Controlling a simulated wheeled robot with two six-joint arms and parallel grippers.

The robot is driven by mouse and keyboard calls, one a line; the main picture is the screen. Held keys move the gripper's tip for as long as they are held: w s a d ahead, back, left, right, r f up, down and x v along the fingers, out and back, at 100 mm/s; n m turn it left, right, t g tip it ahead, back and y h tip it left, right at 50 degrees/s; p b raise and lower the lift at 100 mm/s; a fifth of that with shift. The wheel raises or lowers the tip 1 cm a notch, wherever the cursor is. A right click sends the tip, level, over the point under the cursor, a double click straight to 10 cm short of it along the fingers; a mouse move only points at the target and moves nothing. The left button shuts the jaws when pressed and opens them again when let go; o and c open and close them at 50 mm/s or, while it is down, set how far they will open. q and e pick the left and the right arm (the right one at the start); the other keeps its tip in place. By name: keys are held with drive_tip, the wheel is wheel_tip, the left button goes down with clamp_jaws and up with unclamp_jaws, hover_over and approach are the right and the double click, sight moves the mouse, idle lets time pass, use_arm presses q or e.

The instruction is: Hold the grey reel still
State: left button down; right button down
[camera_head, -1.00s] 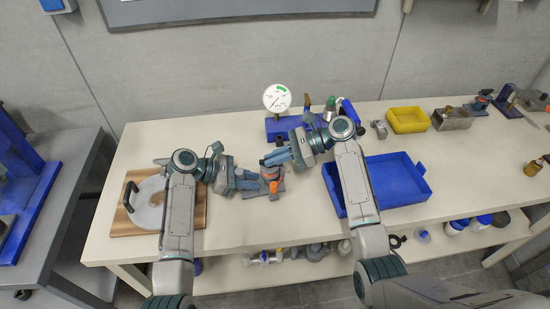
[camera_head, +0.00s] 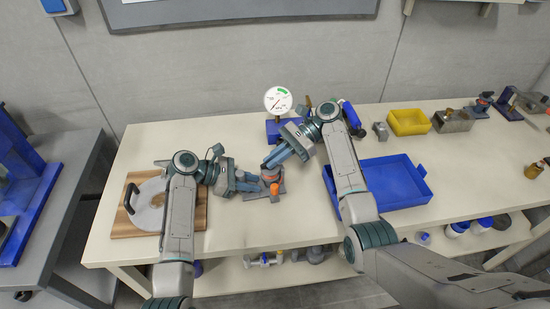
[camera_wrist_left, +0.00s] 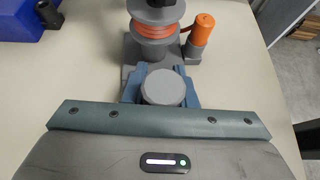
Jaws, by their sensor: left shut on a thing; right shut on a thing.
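The grey reel (camera_wrist_left: 154,12), wound with orange cord, stands upright on a grey base in the left wrist view. An orange cylinder (camera_wrist_left: 203,30) stands beside it on the right. In the head view the reel (camera_head: 270,175) is small and partly covered. My left gripper (camera_head: 273,191) is shut on a grey round-topped part (camera_wrist_left: 163,88) at the reel's base, with a blue finger on each side. My right gripper (camera_head: 267,165) is shut, with its fingertips close above and behind the reel. What it holds is too small to tell.
A white dial gauge (camera_head: 278,100) stands behind the reel. An empty blue tray (camera_head: 405,199) lies to the right, partly behind my right arm. A wooden board (camera_head: 120,227) with a pale disc is at the left. The table front is clear.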

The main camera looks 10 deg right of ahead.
drive_tip(key=shift+s+a+f, duration=0.1)
drive_tip(key=shift+f, duration=0.05)
drive_tip(key=c, duration=1.5)
unclamp_jaws()
drive_tip(key=shift+c, duration=0.2)
drive_tip(key=shift+m+t, duration=0.3)
